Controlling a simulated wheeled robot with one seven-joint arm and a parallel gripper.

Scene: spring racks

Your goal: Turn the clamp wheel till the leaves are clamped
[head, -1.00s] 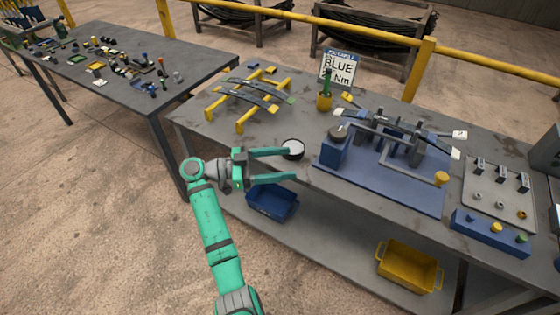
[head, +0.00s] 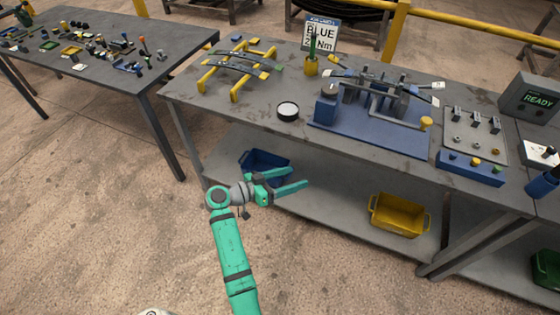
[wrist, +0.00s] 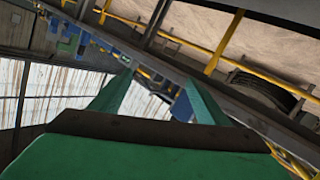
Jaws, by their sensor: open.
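The blue clamp fixture (head: 365,132) stands on the workbench, with dark spring leaves (head: 378,88) lying across its grey posts. A grey round knob (head: 329,88) tops the blue block at its left end, and a yellow knob (head: 426,123) stands at its front right corner. I cannot tell for sure which is the clamp wheel, or whether the leaves are clamped. My gripper (head: 297,178) is open and empty, in front of the bench and below its top, left of the fixture and apart from it. Its two green fingers (wrist: 157,80) also show in the wrist view.
A round white-topped dish (head: 287,111) sits left of the fixture. More leaves lie on a yellow stand (head: 236,90). A sign (head: 321,36) stands behind. A panel with small knobs (head: 470,167) is at right. Blue (head: 264,167) and yellow bins (head: 398,217) sit on the lower shelf.

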